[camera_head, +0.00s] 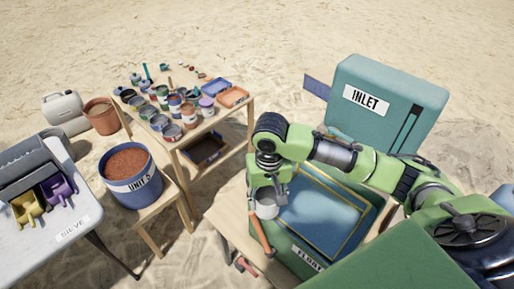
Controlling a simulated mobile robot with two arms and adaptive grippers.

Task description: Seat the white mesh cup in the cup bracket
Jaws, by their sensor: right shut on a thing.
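A small whitish cup (267,210), which looks like the white mesh cup, is directly under my right gripper (268,196). My right gripper points down and is shut on it, at the left end of the green tank (308,259) whose label begins "FLOAT". The mesh is too small to make out. I cannot pick out the cup bracket; the gripper and cup may hide it. Whether the cup touches the tank's rim or is above it, I cannot tell. My left gripper is not in view.
An orange-handled tool (259,233) is just below the cup, against the tank's left side. A teal INLET box (391,98) stands behind the tank. A wooden table (217,123) with paint cans, the UNIT 5 bucket (134,190) and the SIEVE table (35,252) are left.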

